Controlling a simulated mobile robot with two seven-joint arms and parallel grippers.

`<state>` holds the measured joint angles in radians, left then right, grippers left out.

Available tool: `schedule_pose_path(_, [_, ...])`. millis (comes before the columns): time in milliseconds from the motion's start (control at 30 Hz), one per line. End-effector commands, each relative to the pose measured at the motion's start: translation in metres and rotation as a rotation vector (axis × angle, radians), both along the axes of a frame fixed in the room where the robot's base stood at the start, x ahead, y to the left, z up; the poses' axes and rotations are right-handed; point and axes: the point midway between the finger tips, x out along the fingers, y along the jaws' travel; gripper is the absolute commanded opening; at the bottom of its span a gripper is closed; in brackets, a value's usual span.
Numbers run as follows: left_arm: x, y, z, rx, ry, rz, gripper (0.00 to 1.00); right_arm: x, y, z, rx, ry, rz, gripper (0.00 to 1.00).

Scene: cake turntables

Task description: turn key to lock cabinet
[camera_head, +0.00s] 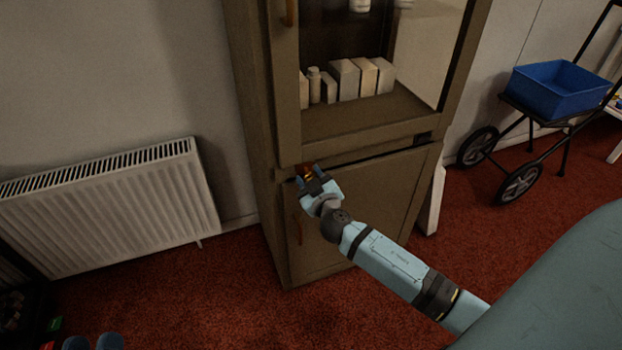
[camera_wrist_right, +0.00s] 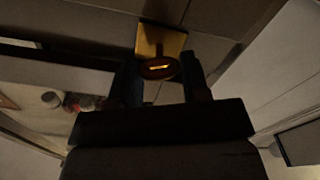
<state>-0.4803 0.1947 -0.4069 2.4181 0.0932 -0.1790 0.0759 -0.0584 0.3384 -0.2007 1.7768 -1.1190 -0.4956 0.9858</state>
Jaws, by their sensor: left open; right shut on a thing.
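The brown cabinet (camera_head: 375,195) stands against the wall in the head view, with shelves behind an upper opening and a lower door. My right gripper (camera_head: 307,171) is at its left side, near the seam between the upper and lower parts. In the right wrist view, my right gripper (camera_wrist_right: 160,75) is shut on the rounded end of a key (camera_wrist_right: 157,69). The key is in front of a square brass lock plate (camera_wrist_right: 159,41); its shaft and depth of insertion are hidden. My left gripper (camera_head: 93,342), partly cut off at the bottom left, is open and apart from the cabinet.
A white radiator (camera_head: 110,205) stands left of the cabinet. A trolley with a blue tub (camera_head: 560,88) is at the right. White boxes (camera_head: 345,78) stand on the cabinet shelf. Red carpet (camera_head: 220,300) in front is mostly clear.

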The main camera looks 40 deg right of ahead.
Motion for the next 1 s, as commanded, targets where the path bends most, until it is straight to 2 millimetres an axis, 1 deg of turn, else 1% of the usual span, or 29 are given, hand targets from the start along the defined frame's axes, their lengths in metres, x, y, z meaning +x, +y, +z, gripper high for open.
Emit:
schedule_pose_path(167, [0.001, -0.001, 0.002, -0.003, -0.006, -0.002, 0.43, 0.000, 0.001, 0.000, -0.161, 0.039, -0.001, 0.19])
schedule_pose_path(367, [0.002, -0.001, -0.001, 0.006, 0.007, -0.002, 0.43, 0.000, 0.001, 0.000, -0.347, 0.084, -0.001, 0.19])
schedule_pose_path(800, [0.003, 0.001, -0.017, 0.045, 0.069, 0.009, 0.43, 0.000, 0.002, -0.001, -0.750, 0.181, -0.001, 0.19])
schedule_pose_path(1000, [0.005, 0.005, -0.019, 0.059, 0.088, 0.022, 0.43, 0.001, 0.003, -0.002, -0.907, 0.219, -0.001, 0.19])
